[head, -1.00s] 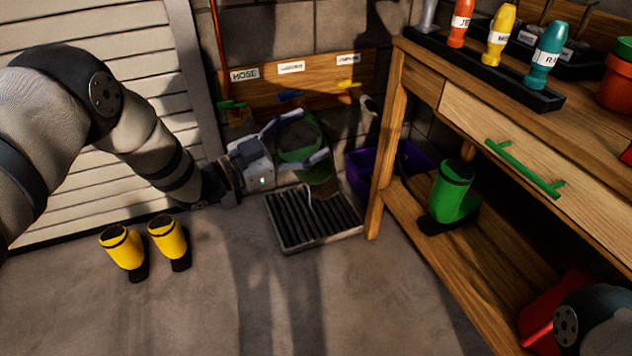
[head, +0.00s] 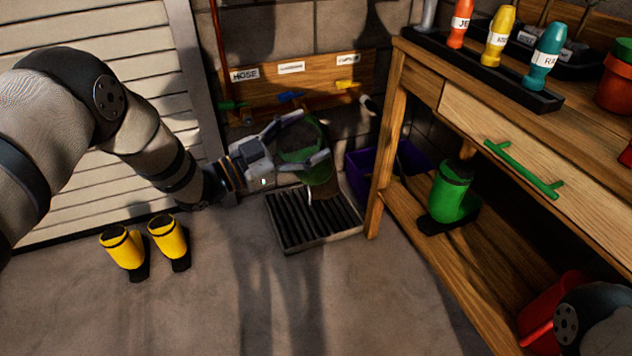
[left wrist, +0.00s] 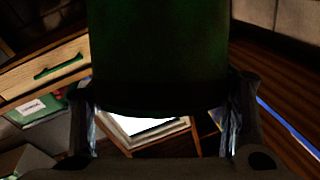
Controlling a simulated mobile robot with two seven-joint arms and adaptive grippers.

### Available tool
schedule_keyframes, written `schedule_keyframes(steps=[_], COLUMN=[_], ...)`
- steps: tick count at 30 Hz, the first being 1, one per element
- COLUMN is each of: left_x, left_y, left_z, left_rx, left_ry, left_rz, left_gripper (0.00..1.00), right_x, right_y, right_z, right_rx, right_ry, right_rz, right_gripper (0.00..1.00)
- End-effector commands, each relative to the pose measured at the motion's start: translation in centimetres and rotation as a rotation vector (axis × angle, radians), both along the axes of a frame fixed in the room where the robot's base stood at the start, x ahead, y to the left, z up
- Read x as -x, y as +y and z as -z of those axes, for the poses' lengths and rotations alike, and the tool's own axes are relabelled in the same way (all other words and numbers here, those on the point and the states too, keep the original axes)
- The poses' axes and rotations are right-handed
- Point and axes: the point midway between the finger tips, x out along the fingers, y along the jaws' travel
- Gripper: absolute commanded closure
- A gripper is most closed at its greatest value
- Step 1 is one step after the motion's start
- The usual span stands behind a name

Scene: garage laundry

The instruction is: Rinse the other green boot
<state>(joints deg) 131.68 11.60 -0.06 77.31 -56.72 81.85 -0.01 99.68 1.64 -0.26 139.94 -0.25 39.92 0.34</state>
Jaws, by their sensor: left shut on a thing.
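My left gripper (head: 306,143) is shut on a green boot (head: 318,172) and holds it above the back of the slatted drain tray (head: 290,246). The fingers lie on either side of the boot. In the left wrist view the boot (left wrist: 158,55) is a dark green shaft between the fingers (left wrist: 160,115). A thin pale streak, perhaps water, shows below the boot over the slats. The boot's foot is in shadow, so I cannot tell how clean it is. Another green boot (head: 452,195) stands on the bench's lower shelf. My right gripper is not in view.
Two yellow boots (head: 122,248) stand on the floor at left. A labelled wooden board (head: 315,68) with coloured handles is on the wall behind. A purple bin (head: 360,172) and the wooden bench (head: 415,60) stand right of the tray. The front floor is clear.

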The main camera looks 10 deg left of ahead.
Motion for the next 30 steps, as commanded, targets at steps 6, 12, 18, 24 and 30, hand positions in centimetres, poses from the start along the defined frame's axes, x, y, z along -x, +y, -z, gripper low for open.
schedule_keyframes(steps=[6,12,18,24,30], left_x=[-0.1,0.0,0.0,0.0,-0.1], left_y=[0.0,-0.5,-1.2,-1.0,-0.3], left_z=[-0.2,-0.3,-0.2,-0.2,-0.2], left_rx=[0.001,0.001,0.0,0.001,0.002], left_ry=[-0.006,-0.006,-0.005,-0.005,-0.006], left_rz=[0.0,0.001,0.001,0.0,-0.001], left_gripper=[0.93,0.93,0.93,0.93,0.93], right_x=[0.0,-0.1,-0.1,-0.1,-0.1], right_y=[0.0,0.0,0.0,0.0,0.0], right_z=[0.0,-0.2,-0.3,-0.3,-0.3], right_rx=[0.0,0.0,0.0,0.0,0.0], right_ry=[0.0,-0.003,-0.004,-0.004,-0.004], right_rz=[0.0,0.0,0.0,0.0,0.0], right_gripper=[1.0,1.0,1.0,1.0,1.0])
